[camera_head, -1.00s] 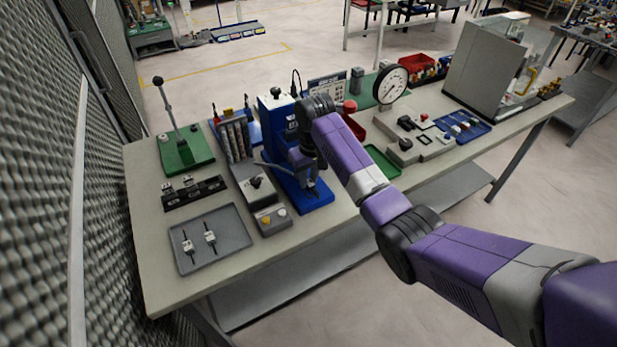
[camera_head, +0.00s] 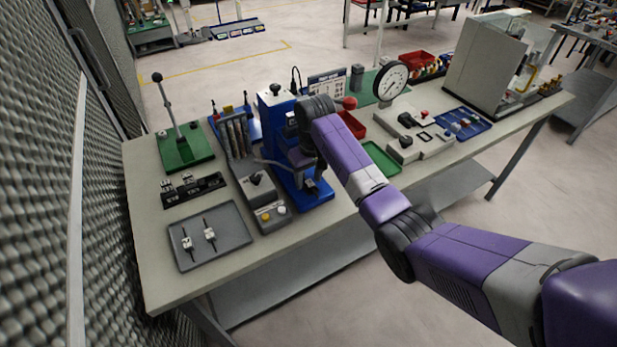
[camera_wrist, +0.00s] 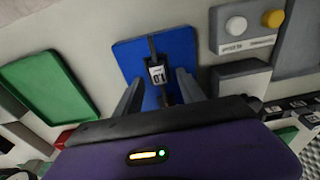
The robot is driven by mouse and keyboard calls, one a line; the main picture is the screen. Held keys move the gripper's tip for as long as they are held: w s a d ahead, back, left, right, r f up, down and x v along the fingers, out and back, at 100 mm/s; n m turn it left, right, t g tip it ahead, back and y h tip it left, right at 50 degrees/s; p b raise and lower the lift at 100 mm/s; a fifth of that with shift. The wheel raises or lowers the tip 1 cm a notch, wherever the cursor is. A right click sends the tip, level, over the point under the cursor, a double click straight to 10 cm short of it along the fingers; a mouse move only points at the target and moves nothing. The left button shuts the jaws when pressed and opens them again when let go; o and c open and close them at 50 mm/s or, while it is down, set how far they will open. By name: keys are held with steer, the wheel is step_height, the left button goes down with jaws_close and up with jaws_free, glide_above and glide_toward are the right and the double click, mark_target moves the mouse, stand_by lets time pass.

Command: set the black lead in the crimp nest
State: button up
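A lead with a white tag reading 1.0 (camera_wrist: 158,75) and black ends is over the blue base plate (camera_wrist: 182,48) of the press, in the wrist view. My gripper (camera_wrist: 160,84) has one finger on each side of it, with blue showing between finger and tag; it looks open. Whether the lead is seated in the nest cannot be told. In the head view my gripper (camera_head: 310,184) is low at the front of the blue press (camera_head: 277,120), and its fingers are hard to make out. Two more white-bodied leads (camera_head: 187,243) (camera_head: 210,234) with dark wires lie in the grey tray (camera_head: 232,249).
A grey box with yellow and white buttons (camera_head: 271,215) stands just left of the press base. A green tray (camera_head: 381,160) and a dial gauge (camera_head: 391,81) are to the right. A green lever press (camera_head: 187,148) and black rack (camera_head: 194,190) stand left.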

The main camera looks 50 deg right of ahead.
steer(key=shift+r, duration=0.15)
steer(key=r, duration=0.5)
steer(key=s+r+b, duration=0.1)
steer(key=r, duration=0.1)
steer(key=shift+a+r, duration=0.15)
steer(key=shift+r, duration=0.1)
